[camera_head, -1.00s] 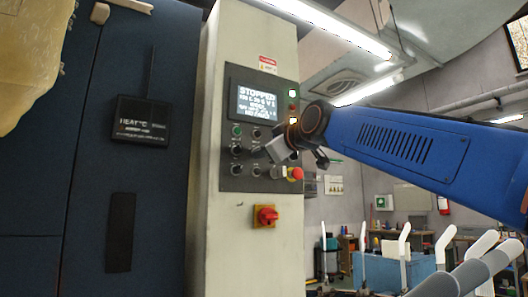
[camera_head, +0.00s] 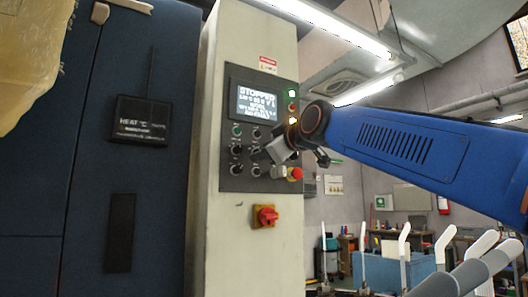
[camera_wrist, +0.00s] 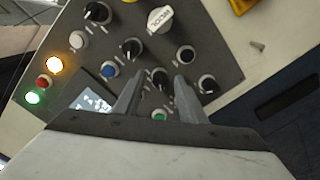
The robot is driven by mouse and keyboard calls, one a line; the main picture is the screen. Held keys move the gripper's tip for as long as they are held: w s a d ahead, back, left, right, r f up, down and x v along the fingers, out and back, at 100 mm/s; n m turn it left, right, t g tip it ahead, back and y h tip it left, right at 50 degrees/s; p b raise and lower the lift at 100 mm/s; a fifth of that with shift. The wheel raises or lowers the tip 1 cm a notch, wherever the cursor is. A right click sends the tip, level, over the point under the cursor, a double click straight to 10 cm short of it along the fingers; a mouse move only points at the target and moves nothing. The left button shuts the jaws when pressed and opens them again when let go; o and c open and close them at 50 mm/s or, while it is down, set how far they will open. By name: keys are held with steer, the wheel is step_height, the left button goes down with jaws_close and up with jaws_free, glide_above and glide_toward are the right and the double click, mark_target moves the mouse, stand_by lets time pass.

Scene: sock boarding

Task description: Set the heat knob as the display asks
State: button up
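The control panel (camera_head: 231,165) on the pale column carries a lit display (camera_head: 257,104) headed "STOPPED"; its smaller lines are too blurred to read. Below it are several black knobs and buttons, partly hidden by my gripper (camera_head: 266,157) at the panel's right side. In the wrist view my gripper (camera_wrist: 158,64) is open, its two fingers pointing at the panel. A black knob (camera_wrist: 160,77) shows between the fingers; I cannot tell if they touch it. Knob labels are unreadable, so I cannot tell which is the heat knob. A black box (camera_head: 141,133) labelled "HEAT °C" is on the blue cabinet.
The blue cabinet (camera_head: 60,190) stands left.

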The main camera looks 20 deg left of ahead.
steer(key=shift+s+d, duration=0.1)
steer(key=v, duration=1.7)
steer(key=shift+d, duration=0.15)
steer(key=d+f+m+g+h, duration=0.1)
steer(key=d+f+m+h, duration=0.2)
steer(key=d+f, duration=0.65)
steer(key=d+f+m+h, duration=0.3)
steer(key=d+f, duration=0.3)
steer(key=f, duration=0.7)
steer(key=d+f+m+g+h, duration=0.1)
steer(key=d+f+m+h, duration=0.15)
steer(key=d+f, duration=0.7)
steer(key=s+d+f+m+g+h, duration=0.1)
steer(key=s+d+f+m, duration=0.2)
steer(key=f, duration=0.8)
steer(key=s+d+f+m+g+h, duration=0.2)
steer(key=s+d+f, duration=0.5)
steer(key=f, duration=0.5)
steer(key=s+d+f+m+g+h, duration=0.2)
steer(key=s+d+f+m, duration=0.2)
steer(key=f, duration=0.7)
steer(key=s+d, duration=0.2)
steer(key=s, duration=0.2)
steer(key=shift+s+f, duration=0.2)
steer(key=shift+f, duration=0.05)
steer(key=shift+d+m, duration=0.15)
steer(key=shift+m, duration=0.1)
